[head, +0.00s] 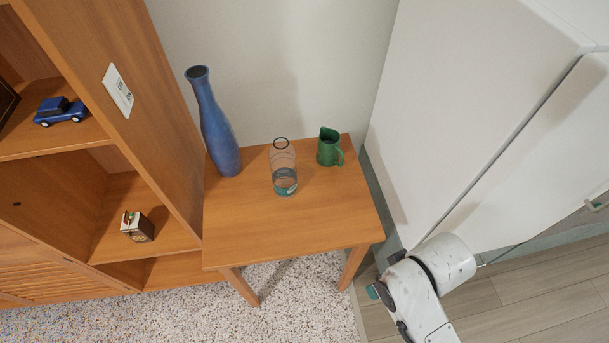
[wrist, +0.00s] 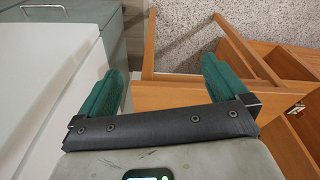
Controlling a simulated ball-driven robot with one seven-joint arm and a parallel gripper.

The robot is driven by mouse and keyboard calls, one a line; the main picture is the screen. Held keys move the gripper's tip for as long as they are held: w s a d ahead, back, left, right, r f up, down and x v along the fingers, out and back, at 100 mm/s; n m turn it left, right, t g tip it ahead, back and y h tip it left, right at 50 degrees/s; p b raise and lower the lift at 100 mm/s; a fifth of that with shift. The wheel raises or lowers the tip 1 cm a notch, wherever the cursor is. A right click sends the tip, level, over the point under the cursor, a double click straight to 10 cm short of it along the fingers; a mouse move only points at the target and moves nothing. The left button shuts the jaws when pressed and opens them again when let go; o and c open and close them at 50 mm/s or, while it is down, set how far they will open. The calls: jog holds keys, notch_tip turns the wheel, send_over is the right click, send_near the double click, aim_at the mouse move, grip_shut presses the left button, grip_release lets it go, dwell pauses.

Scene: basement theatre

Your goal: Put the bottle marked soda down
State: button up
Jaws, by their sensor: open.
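A clear glass bottle (head: 284,181) with a teal patch near its base stands upright on a small wooden table (head: 310,220); no soda marking is readable. A tall blue vase (head: 220,140) stands to its left and a green pitcher (head: 328,150) to its right. My gripper shows in the wrist view (wrist: 162,82) with its two green fingers wide apart and nothing between them. In the head view my arm is at the lower right, apart from the bottle and beyond the table's right corner. The bottle is not visible in the wrist view; part of the table (wrist: 180,95) is.
A wooden shelf unit (head: 165,110) stands close at the table's left, holding a blue toy car (head: 60,111) and a small box (head: 138,227). A white cabinet (head: 470,90) rises at the right. The front part of the tabletop is clear.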

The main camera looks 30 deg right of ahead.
jog(key=w+a+r+t, duration=0.25)
jog(key=w+t, duration=0.45)
jog(key=w, duration=1)
jog(key=t, duration=0.5)
send_near(283, 157)
notch_tip(283, 157, down, 3)
jog(key=w+d, duration=0.1)
jog(key=shift+n, duration=0.3)
jog(key=x, duration=0.3)
jog(key=p+x, duration=0.1)
jog(key=shift+w+r, duration=0.2)
jog(key=shift+w, duration=0.25)
jog(key=shift+x, duration=3.1)
jog(key=shift+a+f, duration=0.1)
jog(key=shift+c, duration=0.5)
jog(key=c, duration=1.3)
